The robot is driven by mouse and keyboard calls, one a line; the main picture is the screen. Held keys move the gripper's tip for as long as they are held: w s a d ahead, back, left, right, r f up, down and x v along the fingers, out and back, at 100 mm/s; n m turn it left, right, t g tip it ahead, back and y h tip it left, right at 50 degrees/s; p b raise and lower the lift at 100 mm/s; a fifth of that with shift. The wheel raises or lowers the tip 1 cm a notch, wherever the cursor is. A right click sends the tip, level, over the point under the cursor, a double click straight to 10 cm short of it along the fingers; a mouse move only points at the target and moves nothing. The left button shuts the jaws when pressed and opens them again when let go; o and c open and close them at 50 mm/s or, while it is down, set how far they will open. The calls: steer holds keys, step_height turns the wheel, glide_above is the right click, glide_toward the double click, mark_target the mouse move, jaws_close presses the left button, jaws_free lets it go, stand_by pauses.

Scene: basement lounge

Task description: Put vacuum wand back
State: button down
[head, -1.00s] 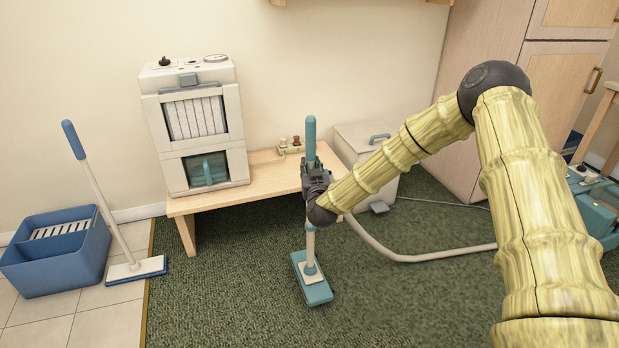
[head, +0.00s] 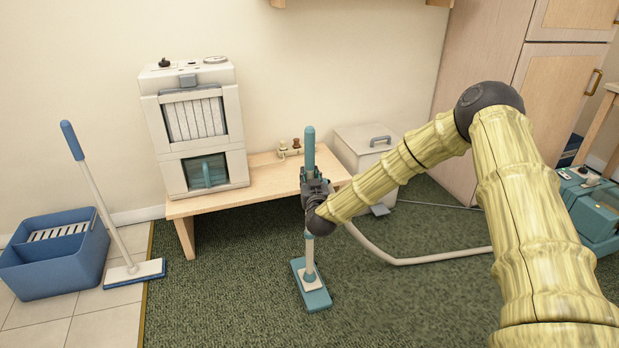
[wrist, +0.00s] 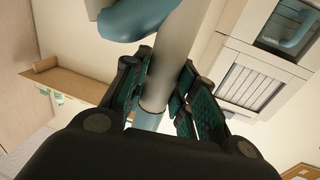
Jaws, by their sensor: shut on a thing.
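The vacuum wand (head: 309,255) stands nearly upright on the green carpet, with a teal handle at the top and a flat teal floor head (head: 314,296) at the bottom. My gripper (head: 312,186) is shut around its upper shaft, just below the handle. In the wrist view the gripper's fingers (wrist: 160,105) close on both sides of the pale shaft (wrist: 178,55). A grey hose (head: 400,260) runs from near the wand to the teal vacuum body (head: 596,212) at the right edge. My gripper hides part of the shaft.
A blue bucket (head: 60,265) and a mop (head: 100,205) stand at left. Carpet in front is clear.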

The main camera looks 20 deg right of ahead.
steer(key=c, duration=1.1)
jaws_free()
steer(key=shift+c, duration=0.2)
steer(key=shift+r, duration=0.15)
steer(key=s+a+p, duration=0.2)
steer(key=s+p, duration=0.1)
steer(key=s, duration=0.9)
steer(key=s+a+f+n+g+y, duration=0.15)
steer(key=s+a+f+g, duration=0.25)
steer(key=s+f, duration=0.65)
steer(key=s+a+f+n+g+y, duration=0.1)
steer(key=s+a+f+g+y, duration=0.25)
steer(key=s+f, duration=0.7)
steer(key=s+d+f+g, duration=0.1)
steer(key=s+f+g, duration=0.1)
steer(key=s, duration=0.8)
steer(key=s+d+f+g+h, duration=0.1)
steer(key=s+g, duration=0.4)
steer(key=s, duration=0.5)
steer(key=s+d+f+m+g+h, duration=0.1)
steer(key=s+d+f+g, duration=0.2)
steer(key=s, duration=0.7)
step_height(320, 180, down, 2)
steer(key=shift+f, duration=0.2)
steer(key=shift+s, duration=0.1)
